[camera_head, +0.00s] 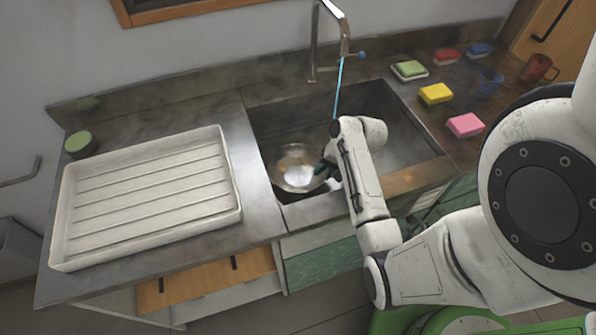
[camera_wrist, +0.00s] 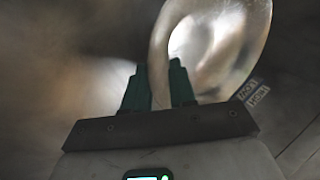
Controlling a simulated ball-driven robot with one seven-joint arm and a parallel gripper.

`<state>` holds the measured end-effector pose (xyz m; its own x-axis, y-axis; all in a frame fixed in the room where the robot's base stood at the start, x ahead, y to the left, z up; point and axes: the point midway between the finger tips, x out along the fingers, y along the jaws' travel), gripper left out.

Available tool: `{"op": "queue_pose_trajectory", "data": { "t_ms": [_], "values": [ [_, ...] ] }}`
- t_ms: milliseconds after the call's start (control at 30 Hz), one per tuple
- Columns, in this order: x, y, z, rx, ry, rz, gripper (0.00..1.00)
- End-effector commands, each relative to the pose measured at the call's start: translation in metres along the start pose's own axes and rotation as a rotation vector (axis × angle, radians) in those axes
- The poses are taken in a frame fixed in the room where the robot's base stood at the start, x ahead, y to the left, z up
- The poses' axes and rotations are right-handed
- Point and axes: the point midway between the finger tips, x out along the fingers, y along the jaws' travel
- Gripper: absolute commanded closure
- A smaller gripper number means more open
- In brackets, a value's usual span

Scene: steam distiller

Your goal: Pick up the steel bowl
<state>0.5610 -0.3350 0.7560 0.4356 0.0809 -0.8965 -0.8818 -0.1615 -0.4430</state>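The steel bowl (camera_head: 297,170) is in the left part of the sink, shiny and partly hidden by my gripper. In the wrist view the bowl (camera_wrist: 222,50) shows its bright curved inside, and its rim runs down between the two dark green fingers. My gripper (camera_wrist: 158,88) has a finger on each side of the rim, with the wall filling the gap, so it looks shut on it. In the head view my gripper (camera_head: 328,170) is at the bowl's right edge. I cannot tell whether the bowl touches the sink floor.
The sink (camera_head: 385,118) surrounds the bowl, with a tap (camera_head: 314,45) behind and a thin blue stream (camera_head: 338,88) below its spout. A white ribbed drying tray (camera_head: 150,195) fills the left counter.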

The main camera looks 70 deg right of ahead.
Motion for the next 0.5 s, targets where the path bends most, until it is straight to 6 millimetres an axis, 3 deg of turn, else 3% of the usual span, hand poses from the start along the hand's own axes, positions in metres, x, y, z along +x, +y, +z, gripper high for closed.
{"op": "queue_pose_trajectory", "data": {
  "t_ms": [133, 400, 500],
  "values": [
    [0.016, 0.000, 0.000, 0.001, 0.000, 0.000, 0.75],
    [0.020, 0.000, -0.001, 0.001, 0.001, 0.000, 0.75],
    [0.020, 0.000, -0.001, 0.000, 0.001, 0.000, 0.82]
  ]
}}
